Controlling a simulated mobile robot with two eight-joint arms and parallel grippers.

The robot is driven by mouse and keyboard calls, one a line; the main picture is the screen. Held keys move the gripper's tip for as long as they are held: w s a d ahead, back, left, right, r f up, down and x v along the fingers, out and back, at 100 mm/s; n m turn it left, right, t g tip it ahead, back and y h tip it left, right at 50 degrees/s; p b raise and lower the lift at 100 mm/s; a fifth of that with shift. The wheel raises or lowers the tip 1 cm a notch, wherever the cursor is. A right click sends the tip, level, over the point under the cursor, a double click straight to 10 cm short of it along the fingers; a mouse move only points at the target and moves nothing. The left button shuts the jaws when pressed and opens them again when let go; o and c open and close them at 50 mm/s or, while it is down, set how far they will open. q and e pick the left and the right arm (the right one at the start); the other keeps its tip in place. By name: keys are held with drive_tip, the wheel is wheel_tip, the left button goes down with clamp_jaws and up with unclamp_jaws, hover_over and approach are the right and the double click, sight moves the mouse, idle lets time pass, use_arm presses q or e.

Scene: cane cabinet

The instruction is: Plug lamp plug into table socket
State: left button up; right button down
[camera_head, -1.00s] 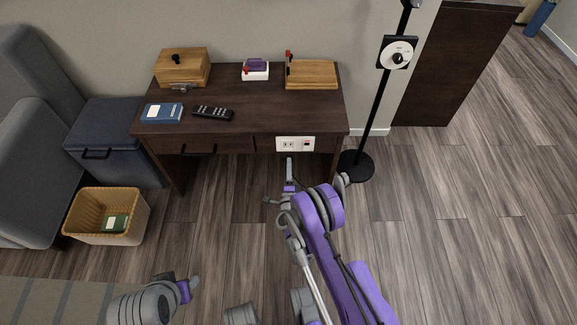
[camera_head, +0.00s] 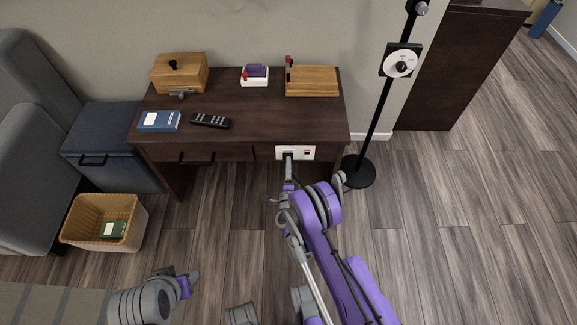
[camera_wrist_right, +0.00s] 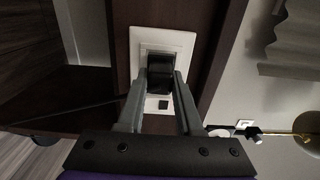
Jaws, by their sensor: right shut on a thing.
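The white table socket plate (camera_head: 307,153) is set in the front of the dark wooden desk, right of the drawer. My right gripper (camera_head: 288,160) is at the left part of this plate. In the right wrist view, my right gripper (camera_wrist_right: 160,88) is shut on the black lamp plug (camera_wrist_right: 160,72), which covers one outlet of the plate (camera_wrist_right: 141,40). The plug appears to touch the plate, but its prongs and their depth are hidden. My left gripper (camera_head: 190,283) is low at the left, away from the desk; its jaws are unclear.
The desk (camera_head: 240,116) carries a wooden box, a blue book, a remote and a wooden board. A black pole stand (camera_head: 378,115) stands right of the desk. A wicker basket (camera_head: 75,222) and grey ottoman (camera_head: 100,120) are at the left.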

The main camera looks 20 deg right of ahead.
idle(0.4)
drive_tip(key=shift+s+b, duration=0.2)
drive_tip(key=shift+b, duration=0.15)
drive_tip(key=shift+b, duration=0.85)
idle(1.7)
drive_tip(key=shift+w+d, duration=0.15)
drive_tip(key=shift+w, duration=0.55)
idle(0.7)
drive_tip(key=c, duration=0.5)
unclamp_jaws()
drive_tip(key=shift+s, duration=0.15)
